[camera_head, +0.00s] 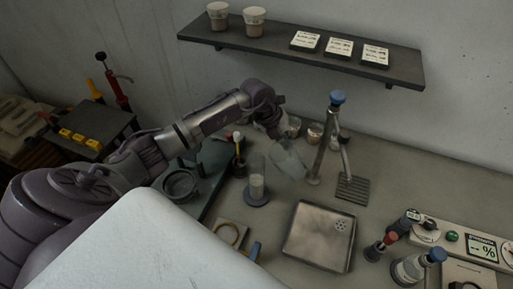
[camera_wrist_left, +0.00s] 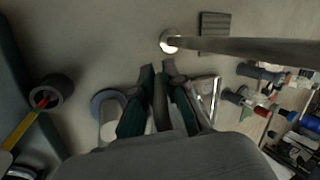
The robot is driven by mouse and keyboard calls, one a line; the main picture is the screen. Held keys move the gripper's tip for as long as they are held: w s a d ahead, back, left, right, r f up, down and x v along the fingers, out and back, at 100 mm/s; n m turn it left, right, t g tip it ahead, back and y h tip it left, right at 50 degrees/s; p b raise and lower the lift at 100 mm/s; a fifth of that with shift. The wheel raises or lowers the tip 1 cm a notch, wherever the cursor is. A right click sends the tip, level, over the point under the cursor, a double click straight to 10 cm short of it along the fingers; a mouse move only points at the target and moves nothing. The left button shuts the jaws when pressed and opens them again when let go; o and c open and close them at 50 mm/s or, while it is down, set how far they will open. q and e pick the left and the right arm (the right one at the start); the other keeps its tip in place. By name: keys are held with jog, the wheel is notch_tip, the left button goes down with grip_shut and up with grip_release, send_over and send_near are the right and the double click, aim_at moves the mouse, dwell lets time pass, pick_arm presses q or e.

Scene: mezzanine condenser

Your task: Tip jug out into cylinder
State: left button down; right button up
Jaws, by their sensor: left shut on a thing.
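The jug (camera_head: 288,160) is clear and looks tilted, just right of the cylinder in the head view. My left gripper (camera_head: 275,128) is shut on it from above and behind. In the left wrist view the fingers (camera_wrist_left: 163,80) are close together, and a clear part of the jug (camera_wrist_left: 210,90) shows to their right. The cylinder (camera_head: 257,178) is clear and upright on a round blue-grey base, with pale contents in its lower part. It also shows in the left wrist view (camera_wrist_left: 107,118), left of the fingers. I cannot tell whether anything is flowing. My right gripper is out of view.
A metal tap (camera_head: 326,140) with a blue top stands right of the jug, beside a dark drain grate (camera_head: 353,188). A steel sink or tray (camera_head: 320,236) lies in front. Small cups (camera_head: 294,126) stand behind. Bottles (camera_head: 408,268) and a meter (camera_head: 482,247) are at right. A shelf (camera_head: 300,52) hangs above.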

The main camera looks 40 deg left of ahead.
pick_arm(q)
jog(key=shift+w+d+f+m+g+y+b, duration=0.1)
jog(key=shift+w+d+f+g+y+b, duration=0.2)
jog(key=shift+g+y, duration=0.3)
jog(key=shift+w+d+f+m+g+y+b, duration=0.15)
jog(key=shift+d+f+g+y, duration=0.25)
jog(key=shift+y, duration=0.35)
jog(key=shift+w+d+f+m+g+y+b, duration=0.1)
jog(key=shift+w+d+f+g+y, duration=0.2)
jog(key=shift+g+y, duration=0.35)
jog(key=shift+s+f, duration=0.1)
jog(key=shift+s, duration=0.1)
